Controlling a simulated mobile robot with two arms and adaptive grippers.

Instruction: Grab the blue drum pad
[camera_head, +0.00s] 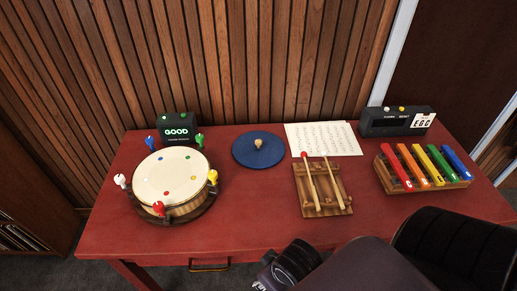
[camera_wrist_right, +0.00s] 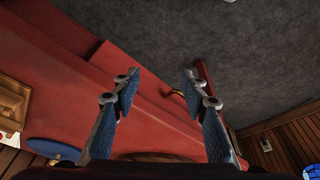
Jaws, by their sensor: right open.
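The blue drum pad (camera_head: 273,157) is a flat round blue disc with a small wooden knob at its centre. It lies on the red table (camera_head: 245,205), between the drum and the sheet of paper. A blue disc (camera_wrist_right: 50,149) shows in part at the lower left of the right wrist view. My right gripper (camera_wrist_right: 160,85) is open and empty, with its two fingers apart beside the red table front. In the head view my right arm comes in at the bottom right, and its fingertips are not clear. My left gripper is not in view.
A drum (camera_head: 172,176) with coloured pegs stands left of the pad, with a green-lit "GOOD" box (camera_head: 178,133) behind. A wooden rack (camera_head: 322,197) with two sticks, a paper sheet (camera_head: 335,139), a black device (camera_head: 396,121) and coloured bars (camera_head: 435,167) are at the right.

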